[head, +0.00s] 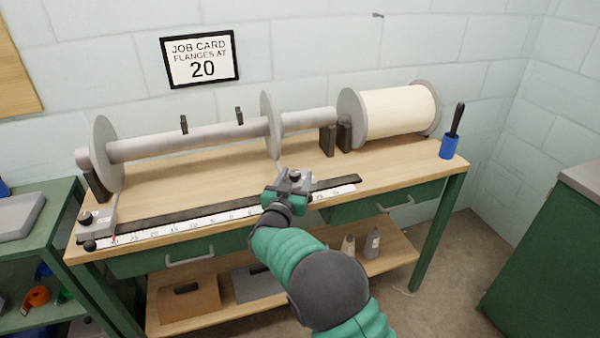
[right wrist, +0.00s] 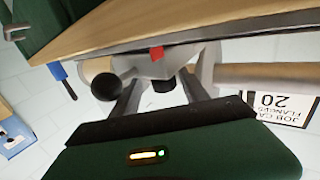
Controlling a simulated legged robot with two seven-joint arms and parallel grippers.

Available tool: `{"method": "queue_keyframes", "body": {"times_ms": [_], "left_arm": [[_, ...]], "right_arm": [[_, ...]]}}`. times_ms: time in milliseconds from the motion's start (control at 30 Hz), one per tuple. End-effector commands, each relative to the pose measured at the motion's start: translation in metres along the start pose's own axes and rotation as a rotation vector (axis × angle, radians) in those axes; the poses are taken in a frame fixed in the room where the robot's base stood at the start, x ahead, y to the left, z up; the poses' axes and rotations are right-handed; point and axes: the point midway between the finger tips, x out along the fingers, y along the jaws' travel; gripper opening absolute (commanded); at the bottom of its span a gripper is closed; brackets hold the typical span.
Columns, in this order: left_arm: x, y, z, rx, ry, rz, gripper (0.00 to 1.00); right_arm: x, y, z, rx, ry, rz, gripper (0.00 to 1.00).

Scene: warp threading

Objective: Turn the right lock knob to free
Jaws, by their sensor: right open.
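The right slider (head: 310,184) sits on the black rail, with its small black lock knob (head: 295,174) on top. My right gripper (head: 287,187) is at this slider and covers part of it. In the right wrist view, which is upside down, my right gripper (right wrist: 158,97) is open, with its two dark fingers apart. The black lock knob (right wrist: 163,86) shows between the fingers; I cannot tell whether they touch it. A round black ball handle (right wrist: 107,86) is beside the fingers. My left gripper is out of view.
The left slider (head: 98,222) stands at the left end of the white scale (head: 190,225). The flanged beam (head: 190,138) runs behind the rail. A cream thread spool (head: 398,110) and a blue-based brush (head: 450,147) stand on the bench's right. A job card (head: 200,58) reads 20.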

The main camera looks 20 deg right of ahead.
Motion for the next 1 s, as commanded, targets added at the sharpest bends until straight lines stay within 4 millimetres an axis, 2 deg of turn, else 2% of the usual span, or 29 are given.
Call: {"method": "queue_keyframes", "body": {"times_ms": [167,500,600,1000], "left_arm": [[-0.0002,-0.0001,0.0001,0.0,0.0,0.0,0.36],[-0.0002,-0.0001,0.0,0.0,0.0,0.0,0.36],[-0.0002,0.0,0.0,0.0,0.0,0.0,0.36],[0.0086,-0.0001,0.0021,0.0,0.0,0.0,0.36]], "right_arm": [[-0.0012,-0.0029,-0.0002,-0.002,0.001,-0.002,0.53],[0.0011,-0.0009,0.0013,0.001,-0.002,-0.003,0.1],[0.0011,-0.0011,0.0014,0.001,-0.002,-0.003,0.0],[0.0014,0.0003,0.0039,-0.001,-0.003,-0.055,0.0]]}}
